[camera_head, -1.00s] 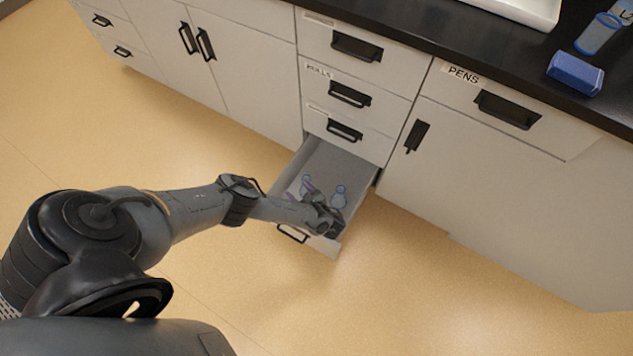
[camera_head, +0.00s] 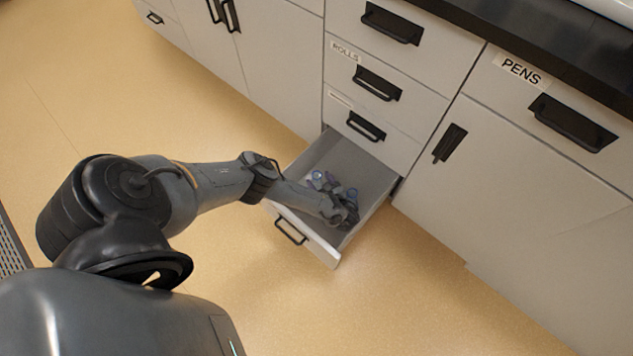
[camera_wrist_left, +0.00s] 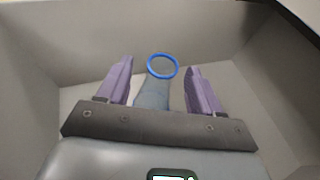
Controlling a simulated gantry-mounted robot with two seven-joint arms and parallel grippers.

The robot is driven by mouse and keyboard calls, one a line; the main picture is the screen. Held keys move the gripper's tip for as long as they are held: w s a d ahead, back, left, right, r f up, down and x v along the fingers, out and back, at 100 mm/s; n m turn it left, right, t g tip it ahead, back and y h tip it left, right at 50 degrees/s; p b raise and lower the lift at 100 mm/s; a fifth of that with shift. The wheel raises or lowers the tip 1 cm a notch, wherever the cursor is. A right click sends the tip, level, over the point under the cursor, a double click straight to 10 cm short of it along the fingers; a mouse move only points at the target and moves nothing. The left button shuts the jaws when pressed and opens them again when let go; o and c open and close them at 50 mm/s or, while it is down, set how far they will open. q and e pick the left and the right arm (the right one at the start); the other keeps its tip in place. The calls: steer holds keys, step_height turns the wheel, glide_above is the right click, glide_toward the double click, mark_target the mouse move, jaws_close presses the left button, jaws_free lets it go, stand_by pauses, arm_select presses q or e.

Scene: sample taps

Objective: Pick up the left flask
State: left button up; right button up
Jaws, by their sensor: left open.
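A small clear flask with a blue rim (camera_wrist_left: 163,66) is in the open drawer. In the left wrist view its rim and bluish body show between and beyond the two purple fingers of my left gripper (camera_wrist_left: 160,82). The fingers are apart, with a visible gap on each side of the flask. In the head view my left gripper (camera_head: 345,205) is low inside the drawer. A flask (camera_head: 318,180) shows just beyond it, to the left; other glassware beside the gripper is partly hidden. I cannot tell which flask the wrist view shows. My right gripper is out of view.
The grey drawer has a white front (camera_head: 308,238) with a black handle (camera_head: 290,231). Its walls stand close around the gripper. White cabinets with closed drawers stand behind and to the right, including one labelled PENS (camera_head: 520,70). The tan floor (camera_head: 430,290) is clear.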

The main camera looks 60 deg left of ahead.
mark_target(315, 173)
arm_select(q)
steer(key=shift+f+b+x, duration=0.25)
steer(key=shift+b+x, duration=0.35)
steer(key=shift+x, duration=0.6)
steer(key=shift+w+a, duration=0.2)
steer(key=shift+a, duration=0.35)
steer(key=shift+d, duration=0.1)
steer(key=shift+c, duration=1.3)
jaws_close()
